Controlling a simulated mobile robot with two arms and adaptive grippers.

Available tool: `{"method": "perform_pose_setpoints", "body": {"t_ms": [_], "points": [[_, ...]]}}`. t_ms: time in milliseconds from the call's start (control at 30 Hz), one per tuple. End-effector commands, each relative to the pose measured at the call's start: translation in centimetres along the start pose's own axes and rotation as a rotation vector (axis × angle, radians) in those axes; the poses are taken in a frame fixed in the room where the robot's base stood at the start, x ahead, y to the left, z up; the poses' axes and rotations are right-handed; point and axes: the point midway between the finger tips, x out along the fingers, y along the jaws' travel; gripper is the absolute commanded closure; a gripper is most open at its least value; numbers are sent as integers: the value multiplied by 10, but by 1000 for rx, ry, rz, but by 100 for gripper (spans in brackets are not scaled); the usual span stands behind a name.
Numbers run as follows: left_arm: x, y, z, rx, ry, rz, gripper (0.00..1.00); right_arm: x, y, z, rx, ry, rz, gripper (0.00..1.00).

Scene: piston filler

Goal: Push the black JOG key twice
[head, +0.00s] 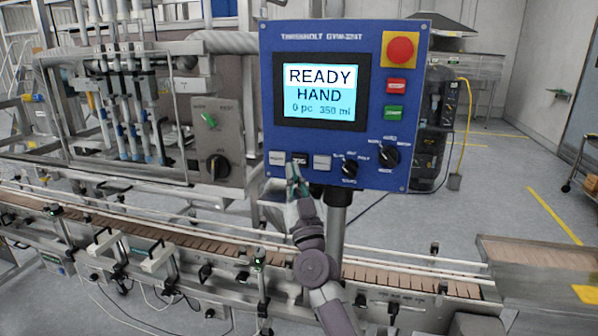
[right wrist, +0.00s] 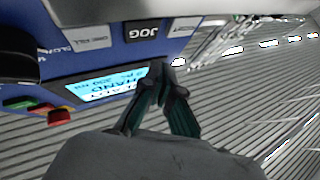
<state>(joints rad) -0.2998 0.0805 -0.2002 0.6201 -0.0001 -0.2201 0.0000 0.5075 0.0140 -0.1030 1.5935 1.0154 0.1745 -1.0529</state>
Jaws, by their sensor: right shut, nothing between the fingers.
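The black JOG key (head: 300,159) is the dark middle key in the row of three along the lower left of the blue control panel (head: 268,100). My right gripper (head: 291,170) is shut and empty, its fingertips just below and in front of that key, partly covering its lower edge. In the right wrist view the JOG key (right wrist: 144,31) appears upside down, and my shut fingertips (right wrist: 163,72) show apart from it in the picture. I cannot tell whether they touch the panel. The screen (head: 320,91) reads READY, HAND, 0 pc, 350 ml. My left gripper is not in view.
Grey keys flank the JOG key on the left (head: 277,158) and right (head: 322,162). Two black knobs (head: 387,156) sit to the right. A red emergency button (head: 401,48), a red key and a green key are above. A conveyor (head: 200,238) runs below the panel.

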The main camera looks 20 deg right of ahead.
Motion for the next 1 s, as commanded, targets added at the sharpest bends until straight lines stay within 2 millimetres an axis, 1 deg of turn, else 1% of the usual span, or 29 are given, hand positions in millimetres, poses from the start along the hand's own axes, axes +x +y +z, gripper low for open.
{"method": "perform_pose_setpoints", "body": {"t_ms": [33,300,1000], "points": [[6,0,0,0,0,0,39,3,3,5,-3,1,0,100],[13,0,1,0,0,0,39,17,12,12,0,1,-1,100],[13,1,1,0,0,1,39,18,12,12,0,0,-1,100]]}}
